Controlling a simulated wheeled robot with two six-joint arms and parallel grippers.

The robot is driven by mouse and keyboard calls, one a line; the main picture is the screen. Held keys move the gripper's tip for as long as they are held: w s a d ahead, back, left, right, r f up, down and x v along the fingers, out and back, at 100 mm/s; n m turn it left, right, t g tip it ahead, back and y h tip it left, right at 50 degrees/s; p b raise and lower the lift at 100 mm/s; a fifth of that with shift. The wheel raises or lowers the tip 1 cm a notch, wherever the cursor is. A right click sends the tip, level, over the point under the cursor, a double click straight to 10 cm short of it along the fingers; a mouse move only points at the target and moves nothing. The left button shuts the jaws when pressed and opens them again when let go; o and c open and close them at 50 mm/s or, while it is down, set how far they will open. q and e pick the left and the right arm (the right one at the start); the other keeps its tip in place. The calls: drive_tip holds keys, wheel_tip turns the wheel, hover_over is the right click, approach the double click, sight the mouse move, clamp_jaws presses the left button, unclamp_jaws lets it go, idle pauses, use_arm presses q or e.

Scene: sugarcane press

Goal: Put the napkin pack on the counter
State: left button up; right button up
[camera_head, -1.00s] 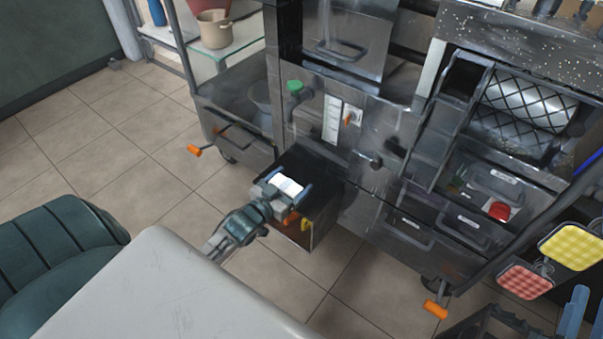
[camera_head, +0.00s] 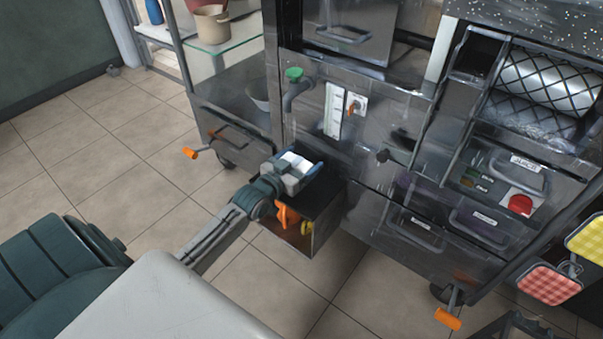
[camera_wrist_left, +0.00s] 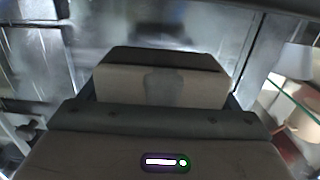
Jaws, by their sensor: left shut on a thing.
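My left gripper (camera_head: 300,170) is shut on the napkin pack (camera_head: 297,161), a small white block between its fingers. It is above a dark open-fronted box at the front of the steel press. Part of the pack is hidden by the gripper. A speckled grey counter top (camera_head: 540,30) shows at the upper right. My right gripper is not in view.
The dark box (camera_head: 327,218) holds orange and yellow items. A glass shelf (camera_head: 235,50) with a beige pot (camera_head: 212,25) stands at the upper left. A green knob (camera_head: 294,73) and orange lever (camera_head: 354,104) stick out of the press. Tiled floor is clear at left.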

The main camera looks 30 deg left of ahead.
sight(302, 168)
use_arm(q)
drive_tip(key=shift+w+a+f+b, duration=0.1)
drive_tip(key=shift+w+b, duration=0.2)
drive_tip(key=shift+w, duration=0.1)
drive_tip(key=shift+f+b, duration=0.95)
drive_tip(key=shift+f, duration=0.7)
drive_tip(key=shift+s, duration=0.1)
drive_tip(key=shift+f, duration=0.15)
drive_tip(key=o, duration=1.1)
